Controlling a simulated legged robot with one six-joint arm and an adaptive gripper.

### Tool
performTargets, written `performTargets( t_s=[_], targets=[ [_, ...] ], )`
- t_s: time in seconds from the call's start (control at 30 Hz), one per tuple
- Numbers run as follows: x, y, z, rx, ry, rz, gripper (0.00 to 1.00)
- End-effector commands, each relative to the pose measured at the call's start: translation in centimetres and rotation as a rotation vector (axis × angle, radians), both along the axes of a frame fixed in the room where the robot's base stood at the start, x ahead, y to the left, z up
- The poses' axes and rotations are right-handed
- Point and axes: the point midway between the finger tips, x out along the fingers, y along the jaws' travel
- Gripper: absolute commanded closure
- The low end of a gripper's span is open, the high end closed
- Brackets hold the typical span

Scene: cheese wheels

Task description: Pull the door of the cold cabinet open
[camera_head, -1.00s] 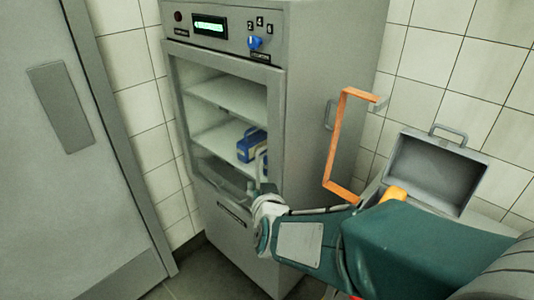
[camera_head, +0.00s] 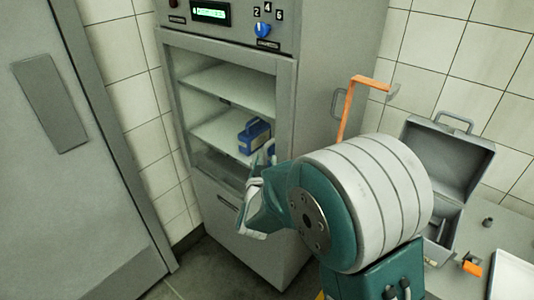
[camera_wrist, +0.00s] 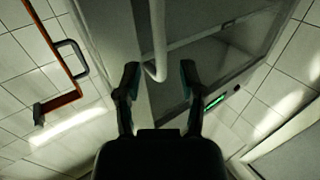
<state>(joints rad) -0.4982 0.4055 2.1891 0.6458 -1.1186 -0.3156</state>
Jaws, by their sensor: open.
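The grey cold cabinet (camera_head: 340,60) stands ahead of me, with a glazed door (camera_head: 288,110) in its front. The door looks closed against the body. Its pale bar handle runs down between my fingers in the wrist view (camera_wrist: 158,45), its bent end near the fingertips. In the head view the handle is mostly hidden by my arm. My gripper (camera_wrist: 159,75) is open, one finger on each side of the handle in the picture. I cannot tell whether it touches the bar. In the head view my gripper (camera_head: 264,170) is at the door's lower right edge.
A blue box (camera_head: 254,136) is on a shelf behind the glass. An orange bracket (camera_head: 345,108) is by the cabinet's right side. An open grey toolbox (camera_head: 452,160) stands on a worktop at right. A large grey door (camera_head: 80,200) fills the left. Floor shows in front.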

Motion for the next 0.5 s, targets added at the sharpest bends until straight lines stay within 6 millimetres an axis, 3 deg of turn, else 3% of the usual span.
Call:
performTargets(
  t_s=[0.2,0.5],
  targets=[
    [2.8,-0.6,0.0,0.004,0.001,-0.001,0.49],
    [3.3,-0.8,0.1,0.005,0.000,0.000,0.49]
  ],
)
